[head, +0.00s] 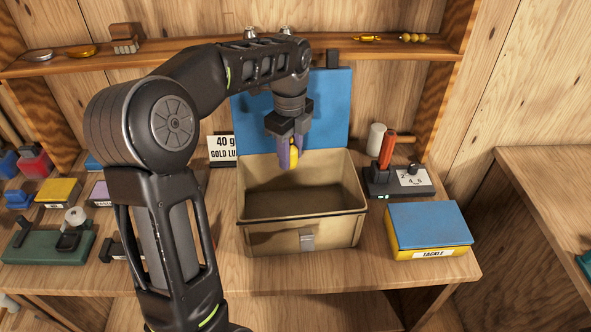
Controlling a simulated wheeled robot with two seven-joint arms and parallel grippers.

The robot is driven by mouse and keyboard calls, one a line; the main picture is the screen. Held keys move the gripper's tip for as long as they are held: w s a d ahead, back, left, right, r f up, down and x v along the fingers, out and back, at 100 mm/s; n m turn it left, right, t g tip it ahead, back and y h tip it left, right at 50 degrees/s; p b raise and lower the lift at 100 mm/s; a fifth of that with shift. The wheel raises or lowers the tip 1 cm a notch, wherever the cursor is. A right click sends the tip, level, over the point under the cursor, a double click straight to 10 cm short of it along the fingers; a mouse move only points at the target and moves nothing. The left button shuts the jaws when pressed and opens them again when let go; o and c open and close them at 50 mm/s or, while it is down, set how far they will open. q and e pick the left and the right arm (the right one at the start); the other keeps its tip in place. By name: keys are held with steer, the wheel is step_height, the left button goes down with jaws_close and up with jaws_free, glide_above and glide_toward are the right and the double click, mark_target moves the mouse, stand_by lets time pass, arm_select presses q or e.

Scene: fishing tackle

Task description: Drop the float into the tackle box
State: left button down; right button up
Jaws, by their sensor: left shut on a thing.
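My left gripper (289,150) points down above the back part of the open tackle box and is shut on a small yellow float (294,153). The float is partly hidden between the fingers. The tackle box (302,236) is tan with a latch on its front wall. Its blue lid (335,105) stands raised behind it, partly covered by my arm. The visible inside of the box looks empty. My right gripper is not in view.
A box labelled TACKLE (430,233) with a blue top sits to the right. A black device (397,186) with a red handle stands behind it. A sign reading "40 g" (222,149) stands left of the lid. A shelf (400,50) runs along the back.

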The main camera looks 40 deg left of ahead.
arm_select(q)
step_height(320, 180, down, 6)
steer(key=b, duration=0.4)
stand_by(0.3)
steer(key=c, duration=0.9)
jaws_free()
steer(key=shift+c, duration=0.2)
